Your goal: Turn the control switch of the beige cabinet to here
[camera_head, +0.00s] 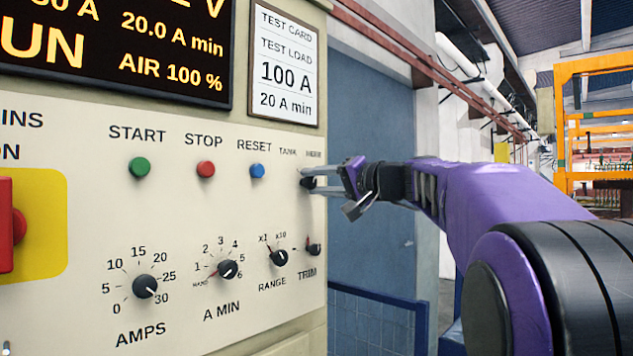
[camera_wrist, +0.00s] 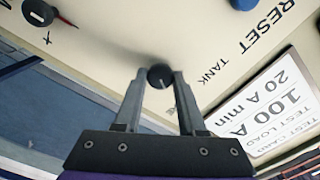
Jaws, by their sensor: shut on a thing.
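The beige cabinet (camera_head: 60,305) fills the left of the head view. Its control switch (camera_wrist: 160,77) is a small dark round knob below the TANK and HERE labels (camera_head: 301,152), near the panel's right edge. My gripper (camera_head: 307,178) reaches it from the right, with one finger above the knob and one below. In the wrist view my gripper (camera_wrist: 160,74) has a finger on each side of the knob and is shut on it. A pale mark shows on the knob, but I cannot tell clearly which label it points to. The HERE label is partly hidden by a finger in the wrist view.
Green START (camera_head: 139,168), red STOP (camera_head: 206,169) and blue RESET (camera_head: 257,171) buttons are left of the switch. The TRIM knob (camera_head: 314,249) is just below, beside the RANGE knob (camera_head: 279,258). A test card (camera_head: 284,62) hangs above. Open space lies right of the cabinet.

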